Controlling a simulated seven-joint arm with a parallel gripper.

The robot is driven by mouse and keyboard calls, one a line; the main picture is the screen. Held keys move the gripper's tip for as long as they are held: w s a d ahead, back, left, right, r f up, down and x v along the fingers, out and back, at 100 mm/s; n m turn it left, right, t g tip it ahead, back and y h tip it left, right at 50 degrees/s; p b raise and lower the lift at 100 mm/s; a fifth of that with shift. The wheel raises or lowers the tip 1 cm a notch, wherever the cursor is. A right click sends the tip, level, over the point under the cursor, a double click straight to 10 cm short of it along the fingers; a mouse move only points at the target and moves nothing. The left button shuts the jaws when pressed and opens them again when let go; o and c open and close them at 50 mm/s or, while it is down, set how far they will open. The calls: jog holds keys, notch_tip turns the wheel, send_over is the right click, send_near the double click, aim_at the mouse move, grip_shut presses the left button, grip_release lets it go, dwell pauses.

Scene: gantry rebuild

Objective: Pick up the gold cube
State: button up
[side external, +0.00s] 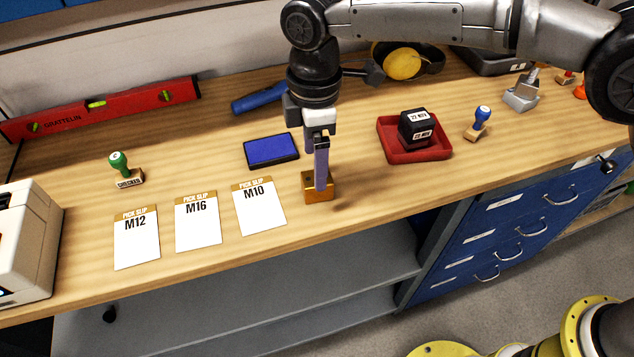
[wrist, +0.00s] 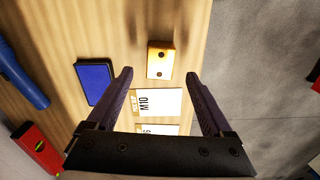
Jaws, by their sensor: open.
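The gold cube (side external: 319,196) sits on the wooden bench near its front edge, right of the M10 slip. It also shows in the wrist view (wrist: 160,55), with two dark spots on its top. My gripper (side external: 321,185) points down at the cube, and one finger hides part of it in the side view. In the wrist view my gripper (wrist: 159,74) is open, its fingers wide apart, and the cube lies just beyond the line between the fingertips. Nothing is held. I cannot tell how high the tips are above the bench.
A blue ink pad (side external: 271,151) lies behind and left of the cube. Pick slips M10 (side external: 261,212), M16 (side external: 198,227) and M12 (side external: 137,245) lie to the left.

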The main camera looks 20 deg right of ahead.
jog(key=shift+f, duration=2.65)
jog(key=shift+r, duration=0.1)
grip_shut()
